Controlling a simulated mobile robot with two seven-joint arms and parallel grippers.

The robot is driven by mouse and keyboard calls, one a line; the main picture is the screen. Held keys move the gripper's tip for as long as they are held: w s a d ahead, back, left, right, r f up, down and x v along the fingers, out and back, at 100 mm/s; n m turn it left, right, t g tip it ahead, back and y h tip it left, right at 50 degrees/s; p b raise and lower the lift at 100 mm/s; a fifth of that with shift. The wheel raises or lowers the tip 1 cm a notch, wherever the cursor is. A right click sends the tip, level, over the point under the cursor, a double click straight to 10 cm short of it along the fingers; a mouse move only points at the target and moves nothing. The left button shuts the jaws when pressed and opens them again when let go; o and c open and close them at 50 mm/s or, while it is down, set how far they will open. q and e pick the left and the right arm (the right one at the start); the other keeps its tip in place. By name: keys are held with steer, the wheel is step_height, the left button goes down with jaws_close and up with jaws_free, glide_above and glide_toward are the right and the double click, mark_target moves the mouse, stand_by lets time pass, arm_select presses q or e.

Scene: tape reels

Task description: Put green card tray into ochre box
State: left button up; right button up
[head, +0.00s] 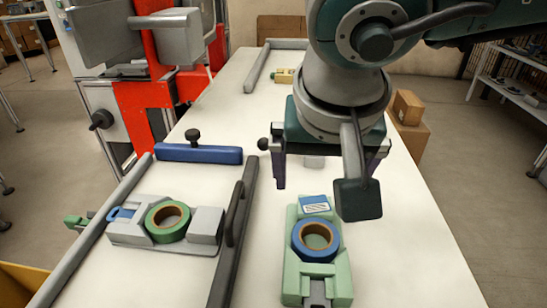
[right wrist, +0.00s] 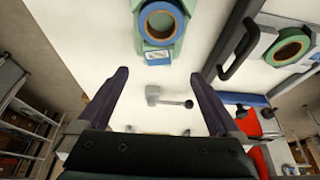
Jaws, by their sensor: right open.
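The pale green tray (head: 291,260) lies on the white table at the right, holding a blue tape reel (head: 302,250) with a blue-and-white card (head: 314,205) at its far end. In the right wrist view the green tray (right wrist: 178,42) is at the top, beyond the fingertips. My right gripper (head: 326,182) is open and empty, above the table on the far side of the tray; it also shows in the right wrist view (right wrist: 159,76). The ochre box (head: 22,284) shows only partly at the lower left. My left gripper is out of view.
A grey tray (head: 208,222) with a green tape reel (head: 152,218) lies at left between a grey rail (head: 95,230) and a dark handled bar (head: 232,240). A blue bar (head: 198,154) lies behind it. The table's right side is clear.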

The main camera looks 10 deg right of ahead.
mark_target(315, 208)
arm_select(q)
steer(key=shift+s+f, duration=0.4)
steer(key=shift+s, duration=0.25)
arm_select(e)
step_height(315, 208, down, 3)
steer(key=shift+d+r, duration=0.1)
steer(key=shift+r, duration=0.05)
arm_select(q)
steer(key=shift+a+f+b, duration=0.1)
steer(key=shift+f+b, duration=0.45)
steer(key=shift+b, duration=0.15)
arm_select(e)
steer(key=x, duration=0.5)
steer(key=shift+w+d+f, duration=0.2)
steer(key=shift+w+f, duration=0.05)
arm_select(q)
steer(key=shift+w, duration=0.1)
arm_select(e)
jaws_close()
